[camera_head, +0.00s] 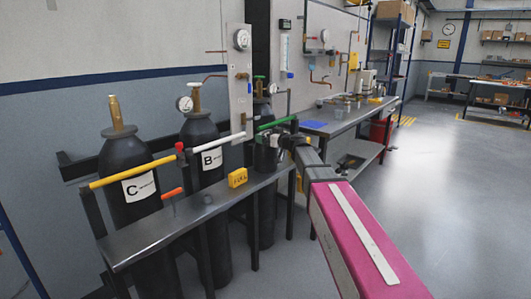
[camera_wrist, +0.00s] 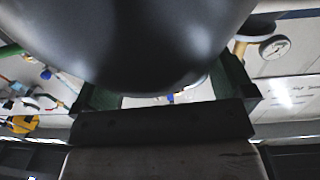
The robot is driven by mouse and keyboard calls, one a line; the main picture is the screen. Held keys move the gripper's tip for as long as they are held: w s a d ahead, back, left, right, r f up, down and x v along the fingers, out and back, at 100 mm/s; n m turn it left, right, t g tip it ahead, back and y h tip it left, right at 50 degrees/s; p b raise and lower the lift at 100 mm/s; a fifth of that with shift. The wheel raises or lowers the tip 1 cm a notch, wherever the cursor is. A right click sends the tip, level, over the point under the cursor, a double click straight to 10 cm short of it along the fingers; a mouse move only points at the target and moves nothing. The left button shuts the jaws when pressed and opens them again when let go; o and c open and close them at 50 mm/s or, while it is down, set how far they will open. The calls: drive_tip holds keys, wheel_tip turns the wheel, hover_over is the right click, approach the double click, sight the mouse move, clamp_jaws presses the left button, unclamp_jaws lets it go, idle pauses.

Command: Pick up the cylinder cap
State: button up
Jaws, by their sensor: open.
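My gripper (camera_head: 272,139) is at the end of my outstretched arm, beside the third dark gas cylinder (camera_head: 262,108) and its green bar. In the wrist view my gripper (camera_wrist: 166,88) has its two dark fingers spread apart. A large, smooth, dark rounded surface (camera_wrist: 160,45) fills the top middle, very close and reaching between the fingers. I cannot tell whether it is the cylinder cap or a cylinder's body. I see no contact clearly. No separate cap is clearly identifiable in the head view.
Cylinder C (camera_head: 130,165), with a brass top, and cylinder B (camera_head: 200,135), with a gauge, stand behind a metal shelf (camera_head: 180,218). A yellow box (camera_head: 238,177) sits on the shelf. A workbench (camera_head: 340,118) stands beyond. The floor (camera_head: 440,190) at right is clear.

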drive_tip(key=c, duration=1.3)
